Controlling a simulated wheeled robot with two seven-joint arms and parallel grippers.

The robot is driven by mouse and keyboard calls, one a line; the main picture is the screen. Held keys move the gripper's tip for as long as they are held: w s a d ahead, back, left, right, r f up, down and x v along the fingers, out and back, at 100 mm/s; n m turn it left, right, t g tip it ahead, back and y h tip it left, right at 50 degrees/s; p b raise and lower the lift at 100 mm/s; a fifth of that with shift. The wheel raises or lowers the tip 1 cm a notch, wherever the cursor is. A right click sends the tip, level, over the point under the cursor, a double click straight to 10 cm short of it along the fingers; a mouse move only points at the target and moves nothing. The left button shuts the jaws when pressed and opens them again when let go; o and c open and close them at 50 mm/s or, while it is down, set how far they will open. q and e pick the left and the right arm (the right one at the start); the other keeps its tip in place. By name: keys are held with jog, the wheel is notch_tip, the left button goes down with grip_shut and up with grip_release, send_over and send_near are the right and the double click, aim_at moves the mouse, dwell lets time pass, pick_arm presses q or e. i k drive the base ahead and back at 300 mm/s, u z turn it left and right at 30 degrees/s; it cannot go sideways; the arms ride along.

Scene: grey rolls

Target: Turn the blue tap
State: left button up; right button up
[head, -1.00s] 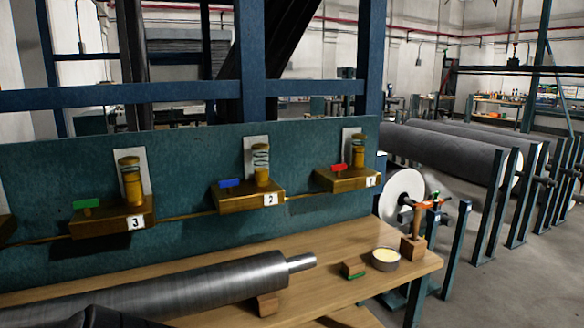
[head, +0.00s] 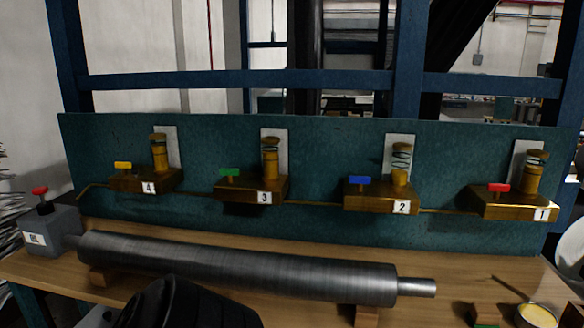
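The blue tap (head: 359,181) is a small flat handle on top of the brass block (head: 378,203) labelled 2, right of the middle in the head view. Its bar looks roughly level and runs across the picture. A brass sight glass (head: 401,160) with a coil in it stands on the block just right of the tap, in front of a white plate. Neither of my grippers is in view. Nothing touches the blue tap.
Yellow (head: 122,166), green (head: 229,172) and red (head: 498,188) taps sit on similar blocks along the green panel (head: 330,150). A grey roller (head: 240,268) lies on the bench below. A dark shape covers the lower left. A red-handled box (head: 45,230) stands far left.

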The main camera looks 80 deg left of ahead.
aim_at(360, 181)
jog(key=u, duration=2.15)
